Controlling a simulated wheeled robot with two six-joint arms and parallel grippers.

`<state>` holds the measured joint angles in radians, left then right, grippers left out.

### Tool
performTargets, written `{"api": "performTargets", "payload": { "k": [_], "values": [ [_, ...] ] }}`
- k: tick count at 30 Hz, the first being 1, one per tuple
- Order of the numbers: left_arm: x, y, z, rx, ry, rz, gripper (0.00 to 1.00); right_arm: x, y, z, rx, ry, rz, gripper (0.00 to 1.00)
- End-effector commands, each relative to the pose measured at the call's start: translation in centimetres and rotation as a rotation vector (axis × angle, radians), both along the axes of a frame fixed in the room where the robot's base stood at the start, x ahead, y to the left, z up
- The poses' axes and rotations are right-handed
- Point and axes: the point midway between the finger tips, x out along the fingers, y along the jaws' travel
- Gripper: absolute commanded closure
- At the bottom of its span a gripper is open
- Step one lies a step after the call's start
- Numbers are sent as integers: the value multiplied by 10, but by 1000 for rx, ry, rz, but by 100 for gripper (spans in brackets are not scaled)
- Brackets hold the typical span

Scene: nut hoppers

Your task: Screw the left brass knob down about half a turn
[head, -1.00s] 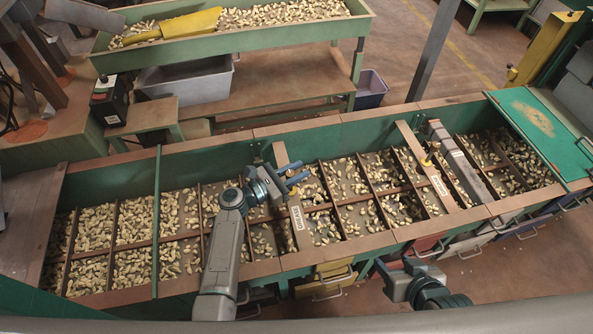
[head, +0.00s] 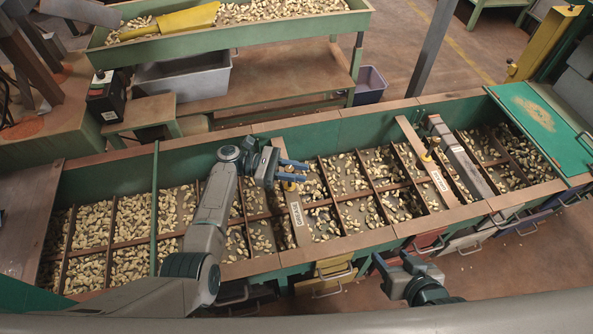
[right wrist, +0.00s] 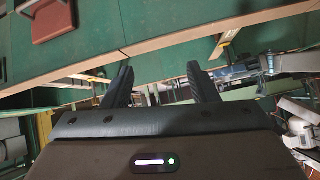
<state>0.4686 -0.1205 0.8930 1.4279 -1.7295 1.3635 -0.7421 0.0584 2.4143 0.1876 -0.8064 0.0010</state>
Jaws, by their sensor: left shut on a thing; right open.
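The left brass knob (head: 290,185) stands on the wooden crossbar with a white label, left of the middle of the hopper trough. My left gripper (head: 297,171) is at the knob with its blue fingers shut on it, and they hide part of it. The knob's turn angle cannot be made out. A second brass knob (head: 430,149) stands on the right labelled crossbar, with no gripper at it. My right gripper (head: 388,264) is in front of the trough, low at the right. In the right wrist view its two dark fingers (right wrist: 160,76) are apart with nothing between them.
The long green trough (head: 345,134) is divided into compartments holding many nuts. A grey bar (head: 460,158) lies across it beside the right knob. Drawers with handles (head: 333,276) line its front, near my right gripper. A green lid (head: 537,118) covers its right end.

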Motion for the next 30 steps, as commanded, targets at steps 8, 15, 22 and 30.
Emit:
{"api": "performTargets", "payload": {
  "k": [8, 15, 22, 30],
  "values": [
    [-3, 1, -1, 0, 0, -197, 98, 43, -6, 37, -6, -289, -30, 47],
    [-5, 1, -1, -1, 0, -291, 98, 67, -11, 73, -21, -495, -46, 47],
    [-6, 2, 0, 0, -1, -324, 98, 73, -12, 88, -25, -571, -51, 47],
    [-7, 2, 0, 0, -1, -328, 98, 74, -13, 89, -25, -578, -52, 47]
  ]
}}
